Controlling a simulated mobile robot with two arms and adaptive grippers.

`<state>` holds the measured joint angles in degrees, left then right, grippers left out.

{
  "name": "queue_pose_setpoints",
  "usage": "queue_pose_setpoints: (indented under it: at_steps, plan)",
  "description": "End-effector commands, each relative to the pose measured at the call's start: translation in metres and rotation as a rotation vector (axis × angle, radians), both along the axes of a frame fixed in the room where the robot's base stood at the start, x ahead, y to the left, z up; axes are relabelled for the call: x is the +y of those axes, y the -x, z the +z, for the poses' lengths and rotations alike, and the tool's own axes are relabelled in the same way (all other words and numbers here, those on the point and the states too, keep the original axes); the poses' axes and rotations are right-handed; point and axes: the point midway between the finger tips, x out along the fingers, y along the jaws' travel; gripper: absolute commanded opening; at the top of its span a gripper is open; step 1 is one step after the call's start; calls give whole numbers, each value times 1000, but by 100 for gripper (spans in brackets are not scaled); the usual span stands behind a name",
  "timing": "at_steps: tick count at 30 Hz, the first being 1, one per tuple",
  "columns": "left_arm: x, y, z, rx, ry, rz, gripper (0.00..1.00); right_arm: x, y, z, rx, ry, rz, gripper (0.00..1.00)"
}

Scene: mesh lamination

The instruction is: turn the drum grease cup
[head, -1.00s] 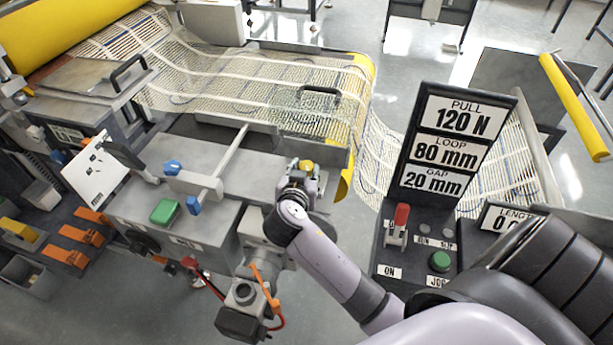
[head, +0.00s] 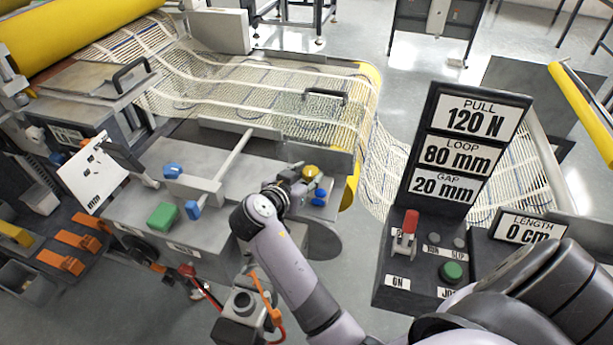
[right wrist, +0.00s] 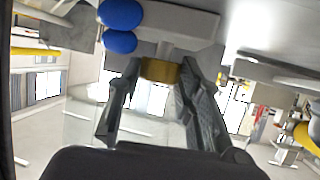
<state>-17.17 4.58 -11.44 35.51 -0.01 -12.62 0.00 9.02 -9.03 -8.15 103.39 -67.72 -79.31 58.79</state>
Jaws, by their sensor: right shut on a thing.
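The drum grease cup is a small brass-yellow cap (head: 310,171) at the right end of the grey machine housing. In the right wrist view the cup (right wrist: 158,70) sits on a pale stem between my two dark fingers. My right gripper (head: 297,180) reaches it from the left in the head view and is shut on it. Its fingertips are partly hidden by the wrist in the head view.
Two blue knobs (right wrist: 121,28) sit close beside the cup. A green button (head: 163,216) and a T-shaped handle (head: 233,156) are on the housing to the left. Mesh (head: 270,95) runs behind. A control panel with a red lever (head: 410,222) stands to the right.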

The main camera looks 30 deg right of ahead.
Motion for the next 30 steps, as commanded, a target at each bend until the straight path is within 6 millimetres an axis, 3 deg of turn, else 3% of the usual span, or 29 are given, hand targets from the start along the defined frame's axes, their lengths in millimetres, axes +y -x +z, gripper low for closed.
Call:
queue_pose_setpoints:
  at_steps: [1, 2, 10, 20, 30]
  plan:
    - [0, 0, 0, 0, 0, 0, 53, -1, 0, 1, -1, 3, 0, 5]
    - [0, 0, 0, 0, 0, 0, 53, -1, 0, 1, -1, 3, 0, 34]
    - [0, 0, 0, 0, 0, 0, 53, 0, 0, 1, -2, 1, 1, 52]
    - [2, 2, 1, 2, -2, -1, 53, 0, 0, 1, -1, 2, 6, 53]
    - [0, 1, 36, 1, 0, 0, 53, -5, 5, 7, 3, 10, 214, 53]
